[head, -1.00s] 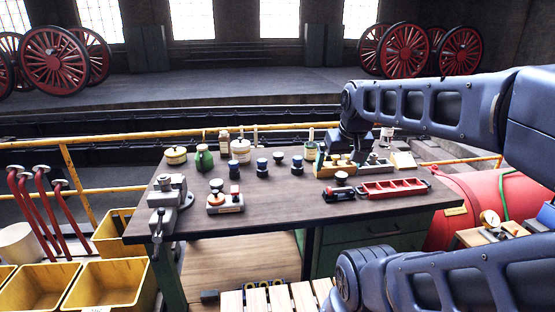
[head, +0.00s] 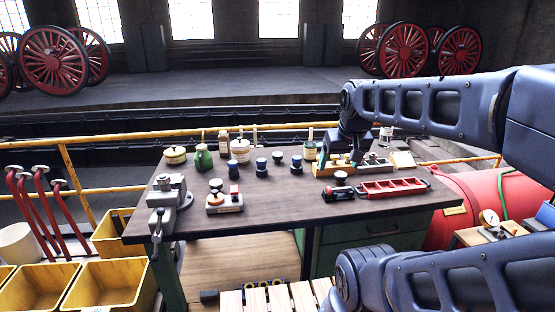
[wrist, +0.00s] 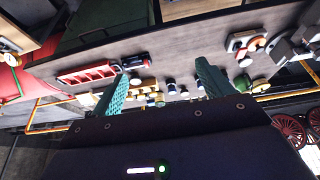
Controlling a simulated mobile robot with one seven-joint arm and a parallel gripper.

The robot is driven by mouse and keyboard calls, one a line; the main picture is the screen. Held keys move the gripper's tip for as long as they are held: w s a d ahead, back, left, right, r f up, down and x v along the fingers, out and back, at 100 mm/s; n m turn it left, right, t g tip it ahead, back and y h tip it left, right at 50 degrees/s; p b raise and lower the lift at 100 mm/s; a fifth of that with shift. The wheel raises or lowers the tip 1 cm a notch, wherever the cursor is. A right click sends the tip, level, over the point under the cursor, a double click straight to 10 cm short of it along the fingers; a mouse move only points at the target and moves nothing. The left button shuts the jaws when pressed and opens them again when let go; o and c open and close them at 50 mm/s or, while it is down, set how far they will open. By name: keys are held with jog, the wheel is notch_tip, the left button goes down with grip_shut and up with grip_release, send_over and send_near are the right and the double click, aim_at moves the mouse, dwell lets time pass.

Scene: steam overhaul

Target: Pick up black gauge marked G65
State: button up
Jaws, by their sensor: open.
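No G65 marking is legible, so I cannot tell which piece is the black gauge. Several small dark round pieces stand mid-bench in the head view, among them a left one (head: 262,168), a rear one (head: 278,158) and a right one (head: 297,164). Another dark round-topped piece (head: 342,179) stands at the front, left of the red tray. My gripper (wrist: 162,88) is open, with its two teal fingers apart and nothing held between them. In the head view my wrist is over the back right of the bench, near the wooden rack, and hides part of it.
The workbench (head: 270,205) carries a vise (head: 167,205) at left, a grey block with knobs (head: 226,203), a green bottle (head: 203,158), a wooden rack (head: 325,170) and a red tray (head: 395,188). A yellow railing (head: 110,142) runs behind. The bench's front middle is clear.

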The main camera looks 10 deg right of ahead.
jog(key=w+a+r+m+g, duration=0.1)
jog(key=w+r+m, duration=0.25)
jog(key=w, duration=0.95)
jog(key=w+r+m+g, duration=0.1)
jog(key=w+r+m, duration=0.25)
jog(key=w, duration=1.05)
jog(key=m+g, duration=0.3)
jog(key=m, duration=0.7)
send_over(278, 154)
jog(key=f, duration=2.6)
jog(key=shift+a+f, duration=0.2)
notch_tip(278, 154, down, 10)
jog(key=shift+d+f, duration=0.1)
jog(key=shift+f, duration=0.15)
